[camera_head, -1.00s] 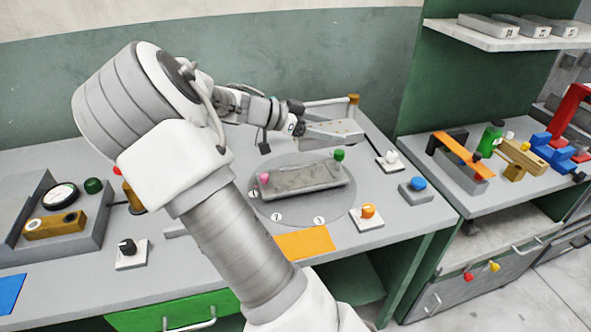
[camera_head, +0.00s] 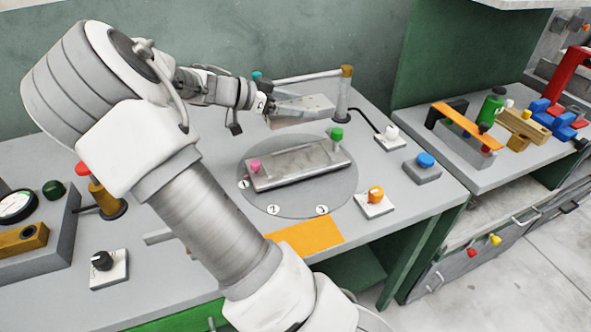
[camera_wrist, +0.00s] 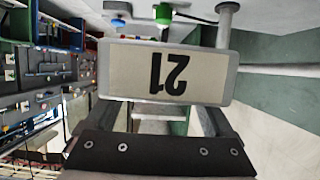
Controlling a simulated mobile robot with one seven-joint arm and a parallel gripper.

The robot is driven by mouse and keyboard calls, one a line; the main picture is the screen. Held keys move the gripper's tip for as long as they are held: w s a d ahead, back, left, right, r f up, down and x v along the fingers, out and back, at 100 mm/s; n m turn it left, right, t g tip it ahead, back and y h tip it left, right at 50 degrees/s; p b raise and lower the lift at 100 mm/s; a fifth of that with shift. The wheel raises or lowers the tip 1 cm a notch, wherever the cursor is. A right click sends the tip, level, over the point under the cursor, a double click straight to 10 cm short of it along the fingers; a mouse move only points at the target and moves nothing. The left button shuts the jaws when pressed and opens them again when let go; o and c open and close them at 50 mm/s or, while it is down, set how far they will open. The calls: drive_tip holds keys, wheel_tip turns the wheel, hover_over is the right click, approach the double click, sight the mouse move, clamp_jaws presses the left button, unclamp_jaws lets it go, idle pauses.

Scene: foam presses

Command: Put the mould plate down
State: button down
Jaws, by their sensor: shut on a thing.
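My gripper (camera_head: 270,106) is shut on a light grey mould plate (camera_head: 308,106), which it holds in the air behind the round turntable (camera_head: 345,190). In the wrist view the mould plate (camera_wrist: 228,72) fills the middle, with a beige label bearing two upside-down digits, apparently 21. A grey metal block (camera_head: 300,165) with a pink knob (camera_head: 254,166) and a green knob (camera_head: 337,134) lies on the turntable. The held plate is apart from that block. My fingertips are partly hidden in the head view.
A brass-topped post with a bar (camera_head: 346,85) stands behind the turntable. An orange mat (camera_head: 308,236) lies in front. An orange-knob switch (camera_head: 375,198), a blue button (camera_head: 425,162) and a white-knob switch (camera_head: 390,138) stand at right. A second bench (camera_head: 465,175) holds several coloured fixtures.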

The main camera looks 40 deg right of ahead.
drive_tip(key=b, duration=0.3)
hover_over(298, 161)
drive_tip(key=shift+f, duration=2.3)
wheel_tip(298, 161, down, 10)
drive_tip(key=shift+r+b, duration=0.15)
drive_tip(key=shift+b, duration=1.1)
unclamp_jaws()
